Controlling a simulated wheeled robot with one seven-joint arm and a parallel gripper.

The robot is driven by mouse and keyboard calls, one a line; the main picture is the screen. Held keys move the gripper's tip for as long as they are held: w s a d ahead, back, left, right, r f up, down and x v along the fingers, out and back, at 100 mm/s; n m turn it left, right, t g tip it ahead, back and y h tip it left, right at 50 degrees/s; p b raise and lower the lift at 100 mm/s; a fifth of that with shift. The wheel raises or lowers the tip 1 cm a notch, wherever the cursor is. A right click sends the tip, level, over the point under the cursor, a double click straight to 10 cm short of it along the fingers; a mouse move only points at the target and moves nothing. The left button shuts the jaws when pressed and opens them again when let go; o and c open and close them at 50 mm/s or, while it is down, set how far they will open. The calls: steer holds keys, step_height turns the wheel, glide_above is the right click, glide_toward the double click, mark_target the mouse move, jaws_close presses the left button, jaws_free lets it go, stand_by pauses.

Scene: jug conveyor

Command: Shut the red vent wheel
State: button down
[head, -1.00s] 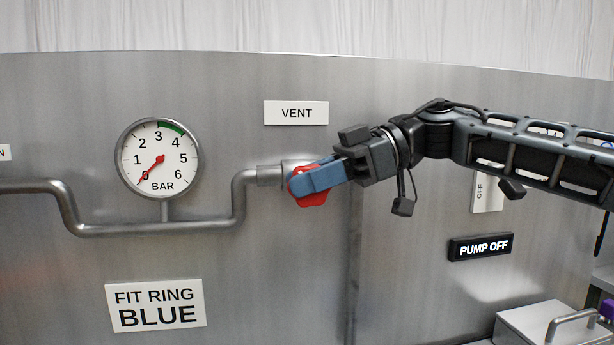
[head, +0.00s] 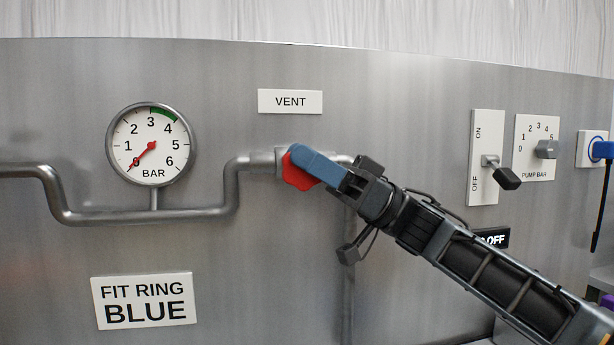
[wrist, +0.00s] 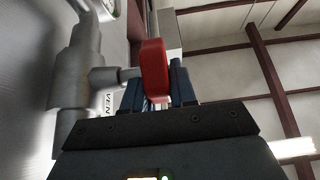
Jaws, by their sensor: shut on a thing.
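The red vent wheel (head: 297,172) sits on the pipe valve below the VENT label (head: 290,101). My gripper (head: 312,164) has its blue fingers closed on the wheel, reaching in from the lower right. In the wrist view the red wheel (wrist: 155,70) stands edge-on between the two blue fingers (wrist: 158,85), on a short stem from the grey valve body (wrist: 78,75). The fingers hide part of the wheel in the head view.
A gauge (head: 151,145) at left has its needle near 0 bar. A FIT RING BLUE sign (head: 145,300) is below it. At right are an ON/OFF lever (head: 503,173), a pump bar knob (head: 545,149) and a blue plug (head: 602,149). My arm partly covers the PUMP OFF sign (head: 494,239).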

steer(key=shift+f+y+b, duration=0.35)
steer(key=shift+y+b, duration=0.15)
steer(key=shift+y, duration=0.1)
steer(key=shift+g, duration=0.3)
steer(key=c, duration=1.3)
jaws_free()
steer(key=shift+r, duration=0.1)
steer(key=b+v, duration=0.2)
steer(key=v, duration=0.5)
steer(key=shift+d+f, duration=0.15)
steer(key=shift+f, duration=0.15)
